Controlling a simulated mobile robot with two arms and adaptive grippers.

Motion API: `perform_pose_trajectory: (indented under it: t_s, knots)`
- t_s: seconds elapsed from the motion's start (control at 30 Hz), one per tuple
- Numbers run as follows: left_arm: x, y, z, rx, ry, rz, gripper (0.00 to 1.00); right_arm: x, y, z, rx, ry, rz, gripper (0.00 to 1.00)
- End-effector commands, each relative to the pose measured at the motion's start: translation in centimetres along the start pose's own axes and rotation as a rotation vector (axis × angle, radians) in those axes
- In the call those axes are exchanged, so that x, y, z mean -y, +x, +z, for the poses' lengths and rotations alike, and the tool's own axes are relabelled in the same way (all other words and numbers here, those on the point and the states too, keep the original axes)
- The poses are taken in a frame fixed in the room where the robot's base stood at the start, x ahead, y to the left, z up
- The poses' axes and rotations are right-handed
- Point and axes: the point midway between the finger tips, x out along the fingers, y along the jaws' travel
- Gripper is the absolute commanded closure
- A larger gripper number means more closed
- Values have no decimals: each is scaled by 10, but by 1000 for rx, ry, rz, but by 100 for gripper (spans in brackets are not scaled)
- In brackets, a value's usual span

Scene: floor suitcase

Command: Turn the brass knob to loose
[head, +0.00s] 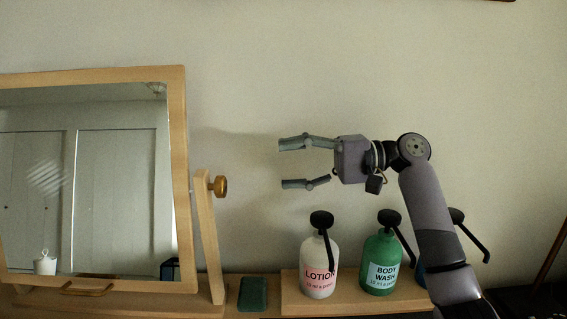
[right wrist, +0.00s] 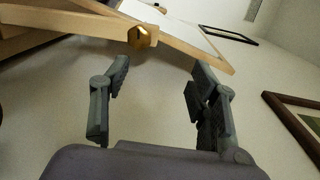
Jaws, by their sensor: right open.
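The brass knob (head: 220,186) sits on the right side of the mirror's wooden post (head: 208,235). In the right wrist view the brass knob (right wrist: 142,36) shows as a faceted gold piece, beyond the fingertips and left of the middle. My right gripper (head: 285,163) is open and empty, to the right of the knob and a little above it, with its fingers pointing left. A clear gap lies between the fingertips and the knob. Both fingers also show in the right wrist view (right wrist: 160,75). My left gripper is not in view.
The wood-framed mirror (head: 178,180) stands at the left, slightly tilted. A lotion bottle (head: 318,262) and a green body wash bottle (head: 381,264) stand on a wooden riser below my right arm, with another pump bottle behind the arm. A dark green block (head: 252,294) lies beside the post.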

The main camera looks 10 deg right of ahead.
Motion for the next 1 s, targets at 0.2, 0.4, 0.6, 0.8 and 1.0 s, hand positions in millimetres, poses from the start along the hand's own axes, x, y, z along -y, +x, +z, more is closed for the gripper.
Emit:
perform_pose_trajectory:
  t_s: [0.2,0.4,0.6,0.8,1.0]
  knots:
    - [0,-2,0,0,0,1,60,-1,-16,0,0,2,0,45]
    - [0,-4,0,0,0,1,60,-2,-29,0,-1,2,0,45]
    - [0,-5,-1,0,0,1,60,-3,-44,1,0,1,0,45]
    - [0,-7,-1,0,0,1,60,-4,-57,1,0,1,0,45]
    - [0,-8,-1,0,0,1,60,-5,-64,2,1,1,-1,45]
